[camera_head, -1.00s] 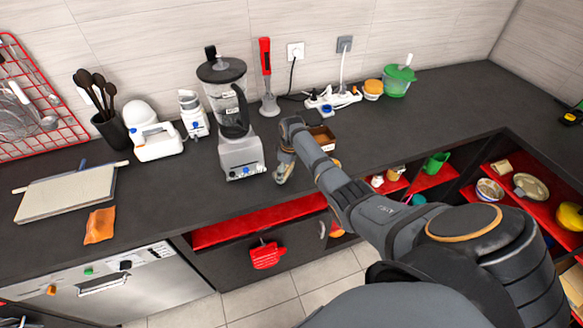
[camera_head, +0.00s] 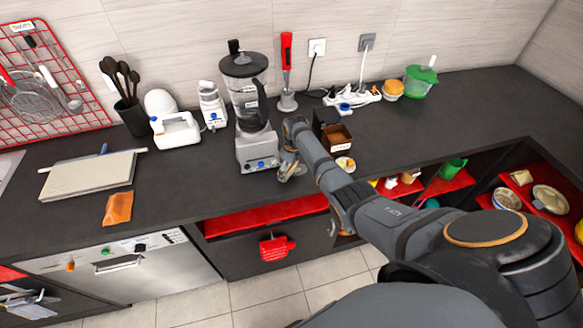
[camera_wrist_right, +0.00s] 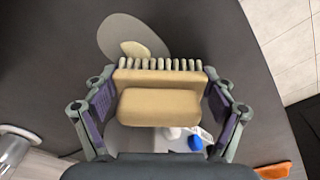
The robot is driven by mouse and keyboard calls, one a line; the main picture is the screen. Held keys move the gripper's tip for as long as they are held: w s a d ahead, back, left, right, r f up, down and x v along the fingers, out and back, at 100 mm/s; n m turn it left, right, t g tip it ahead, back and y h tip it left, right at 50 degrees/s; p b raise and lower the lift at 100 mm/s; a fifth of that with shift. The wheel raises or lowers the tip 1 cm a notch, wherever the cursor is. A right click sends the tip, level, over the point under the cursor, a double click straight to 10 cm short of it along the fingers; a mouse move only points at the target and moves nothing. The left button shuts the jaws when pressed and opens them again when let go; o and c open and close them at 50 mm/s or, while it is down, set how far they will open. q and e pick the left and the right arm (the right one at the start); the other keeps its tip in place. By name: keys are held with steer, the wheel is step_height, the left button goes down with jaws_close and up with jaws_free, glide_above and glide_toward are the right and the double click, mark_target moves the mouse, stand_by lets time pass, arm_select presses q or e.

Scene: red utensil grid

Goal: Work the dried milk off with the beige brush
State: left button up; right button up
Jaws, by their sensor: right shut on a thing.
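My right gripper (camera_wrist_right: 160,105) is shut on the beige brush (camera_wrist_right: 158,107), a block with a row of pale bristle tufts along its far edge. In the head view the right gripper (camera_head: 289,167) is low over the dark counter, just right of the blender's base. The brush is mostly hidden there. In the right wrist view a grey oval patch (camera_wrist_right: 118,32) with a small cream spot (camera_wrist_right: 135,49), perhaps the dried milk, lies just beyond the bristles. I cannot tell whether the bristles touch it. My left gripper is not in view.
The blender (camera_head: 257,151) stands close left of the right gripper. A brown box (camera_head: 336,137) and a small round item (camera_head: 345,163) are to its right, beside my arm. An orange cloth (camera_head: 118,208) lies at the left front. The front counter between cloth and blender is clear.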

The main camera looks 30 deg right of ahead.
mark_target(298, 171)
steer(key=shift+d, duration=0.1)
steer(key=shift+s+d, duration=0.2)
steer(key=shift+d, duration=0.65)
steer(key=shift+s+d+f, duration=0.1)
steer(key=shift+s+d, duration=0.05)
steer(key=shift+d, duration=0.3)
steer(key=shift+s+d+f, duration=0.1)
steer(key=shift+s+d, duration=0.05)
steer(key=shift+d, duration=0.25)
steer(key=shift+s+d+r+p, duration=0.1)
steer(key=shift+s+d+p, duration=0.15)
steer(key=shift+d, duration=0.65)
steer(key=shift+s+d+p, duration=0.15)
steer(key=shift+d+p, duration=0.05)
steer(key=shift+d, duration=0.65)
